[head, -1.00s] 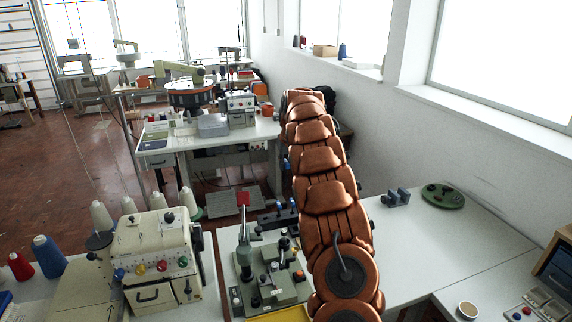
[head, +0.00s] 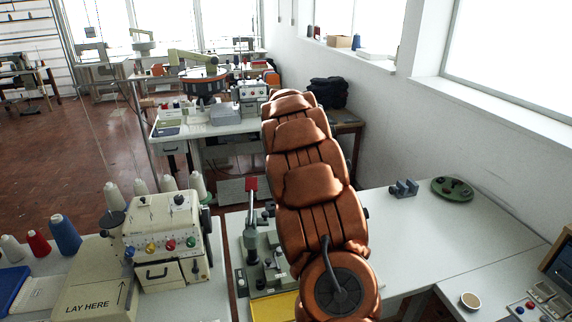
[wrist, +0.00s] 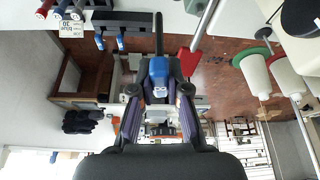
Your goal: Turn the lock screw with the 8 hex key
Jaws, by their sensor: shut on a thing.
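In the wrist view my gripper (wrist: 159,92) is shut on a blue-handled tool (wrist: 158,72). Its dark shaft (wrist: 158,35) points up in the picture, like a hex key; I cannot read its size. A dark rack (wrist: 135,18) beyond it holds other blue-handled tools (wrist: 121,42). In the head view my arm hides the gripper, the held tool and the rack. A green-grey fixture (head: 247,262) with a red-topped lever (head: 251,186) stands left of my arm. The red top also shows in the wrist view (wrist: 188,62). I cannot make out the lock screw.
A cream machine (head: 163,235) and thread cones (head: 65,234) stand at left. A wall borders the right.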

